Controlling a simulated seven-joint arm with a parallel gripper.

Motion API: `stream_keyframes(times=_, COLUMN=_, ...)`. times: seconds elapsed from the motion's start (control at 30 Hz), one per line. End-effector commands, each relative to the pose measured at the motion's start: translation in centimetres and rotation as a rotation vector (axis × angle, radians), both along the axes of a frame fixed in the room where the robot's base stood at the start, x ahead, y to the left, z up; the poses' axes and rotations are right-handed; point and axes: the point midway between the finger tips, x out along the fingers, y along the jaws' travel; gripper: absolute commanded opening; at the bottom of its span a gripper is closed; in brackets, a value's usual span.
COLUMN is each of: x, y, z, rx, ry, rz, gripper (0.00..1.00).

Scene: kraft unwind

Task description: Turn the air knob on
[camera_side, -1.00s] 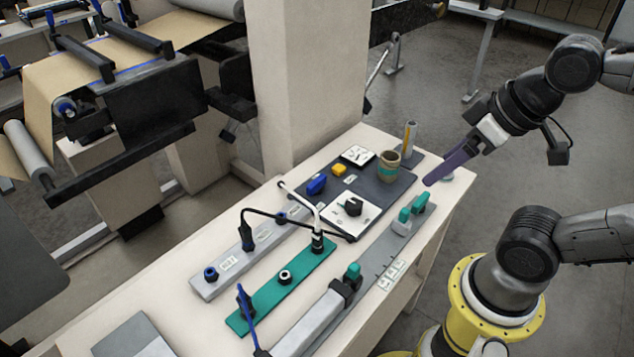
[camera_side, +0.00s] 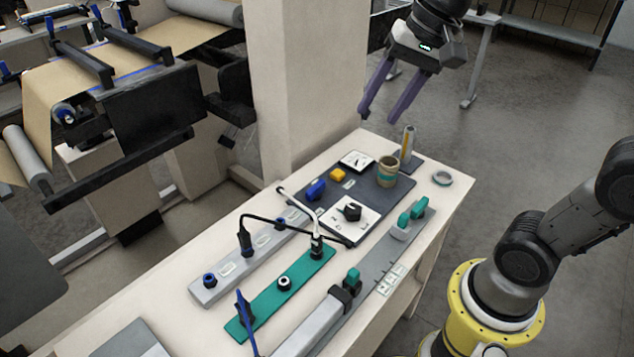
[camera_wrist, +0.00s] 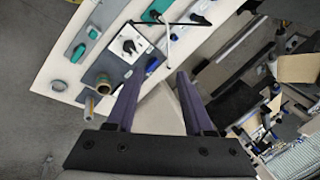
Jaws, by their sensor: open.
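A black knob (camera_side: 352,211) sits on a square white plate with small markings, on a dark panel (camera_side: 385,203) on the bench. It also shows in the wrist view (camera_wrist: 129,46). The markings are too small to read, so I cannot tell its setting. A blue knob (camera_side: 316,188) sits on the same panel, up and left of the black one; I cannot tell from labels which is the air knob. My gripper (camera_side: 379,116) is open and empty, its purple fingers apart, above the far end of the bench and touching nothing. The wrist view shows both fingers (camera_wrist: 157,78).
A cup-like holder (camera_side: 388,172), an upright rod (camera_side: 408,142), a dial gauge (camera_side: 356,160) and a yellow button (camera_side: 337,174) stand around the panel's far end. A white pillar (camera_side: 305,90) rises close left. A ring (camera_side: 442,178) lies right.

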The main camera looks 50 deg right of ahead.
Motion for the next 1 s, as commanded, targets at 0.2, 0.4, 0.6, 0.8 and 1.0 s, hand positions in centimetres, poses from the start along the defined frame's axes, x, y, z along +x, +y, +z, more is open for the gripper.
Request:
stream_keyframes(times=0.2, x=8.0, y=-1.9, z=-1.7, rx=0.144, ry=0.162, rz=-0.24, gripper=0.53)
stream_keyframes(times=0.4, x=14.4, y=-4.7, z=-6.0, rx=0.245, ry=0.304, rz=-0.416, gripper=0.53)
stream_keyframes(times=0.6, x=18.5, y=-8.2, z=-12.4, rx=0.305, ry=0.424, rz=-0.518, gripper=0.53)
stream_keyframes(times=0.8, x=19.0, y=-10.4, z=-17.3, rx=0.324, ry=0.51, rz=-0.567, gripper=0.53)
stream_keyframes(times=1.0, x=18.7, y=-10.6, z=-18.9, rx=0.329, ry=0.529, rz=-0.58, gripper=0.53)
